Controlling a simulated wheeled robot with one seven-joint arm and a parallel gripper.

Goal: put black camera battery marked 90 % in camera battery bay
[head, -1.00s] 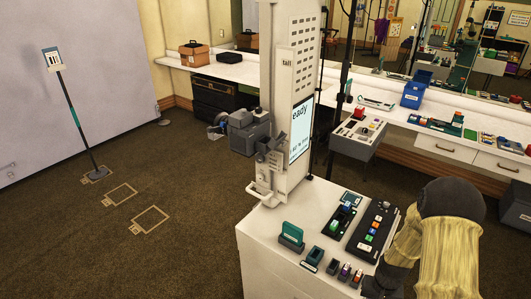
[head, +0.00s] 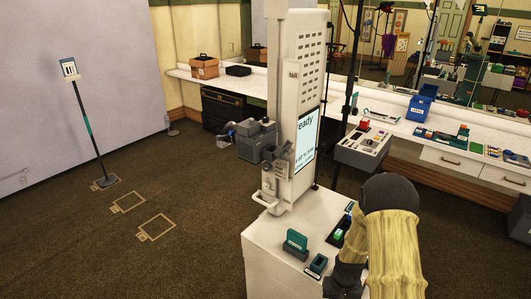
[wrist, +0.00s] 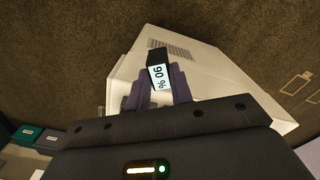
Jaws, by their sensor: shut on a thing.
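The black camera battery (wrist: 157,57) shows in the wrist view, with a white label reading 90 %. My gripper (wrist: 160,83) is shut on it, one finger on each side, and the battery's dark end points away from the wrist. In the head view my arm covers the right part of the white cabinet top, and the battery is not visible there. I cannot make out the camera battery bay in either view.
A tall white column (head: 299,110) with a screen stands at the back of the white cabinet (head: 262,250). A teal item in a dark holder (head: 296,243) and a small dark-teal holder (head: 316,265) stand on the cabinet top. Open carpet lies to the left.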

